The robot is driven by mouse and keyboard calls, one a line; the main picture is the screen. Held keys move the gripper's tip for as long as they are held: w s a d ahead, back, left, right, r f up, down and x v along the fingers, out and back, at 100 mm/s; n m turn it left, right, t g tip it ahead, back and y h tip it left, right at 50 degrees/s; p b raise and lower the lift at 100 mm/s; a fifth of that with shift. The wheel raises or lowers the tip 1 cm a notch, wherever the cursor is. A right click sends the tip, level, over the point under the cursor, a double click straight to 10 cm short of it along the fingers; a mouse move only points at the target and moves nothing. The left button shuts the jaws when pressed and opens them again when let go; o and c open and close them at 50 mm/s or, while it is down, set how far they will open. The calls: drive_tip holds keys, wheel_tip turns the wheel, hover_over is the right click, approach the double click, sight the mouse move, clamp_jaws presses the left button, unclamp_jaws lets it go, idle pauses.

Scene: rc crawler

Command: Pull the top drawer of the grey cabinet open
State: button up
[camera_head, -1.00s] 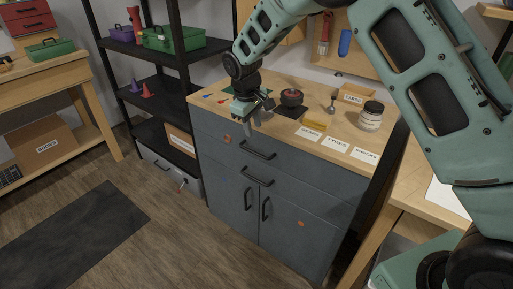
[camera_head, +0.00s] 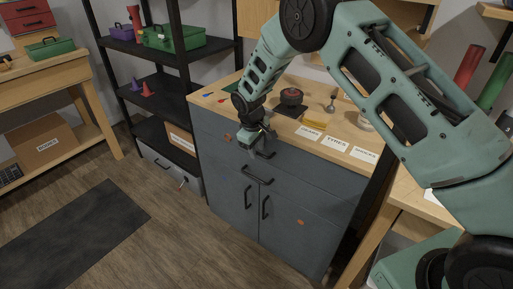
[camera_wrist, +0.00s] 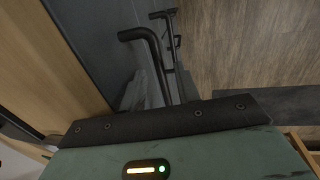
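The grey cabinet (camera_head: 226,176) stands in the middle of the head view, with its drawers and doors shut. Its top drawer (camera_head: 315,173) has a black bar handle, partly hidden by my gripper in the head view. My gripper (camera_head: 262,149) is at this handle, pointing down along the cabinet front. In the wrist view the top drawer's handle (camera_wrist: 150,48) runs down between the fingers of my gripper (camera_wrist: 165,88), which look apart. I cannot tell whether they touch the bar. The second handle (camera_head: 258,175) lies below.
The wooden cabinet top (camera_head: 228,90) holds a black and red round part (camera_head: 291,97), a yellow piece (camera_head: 314,125) and white label cards (camera_head: 335,143). A black shelf rack (camera_head: 178,95) stands left. A dark mat (camera_head: 75,232) lies on the open floor in front.

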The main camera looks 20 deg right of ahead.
clamp_jaws()
drive_tip(key=shift+a, duration=0.1)
drive_tip(key=s+a, duration=0.9)
drive_tip(key=a, duration=0.3)
drive_tip(key=s+a, duration=0.9)
drive_tip(key=a, duration=0.4)
drive_tip(key=shift+o, duration=0.6)
unclamp_jaws()
wheel_tip(320, 180, up, 17)
drive_tip(key=s+a+b, duration=0.1)
drive_tip(key=s+a, duration=0.1)
drive_tip(key=shift+a, duration=0.25)
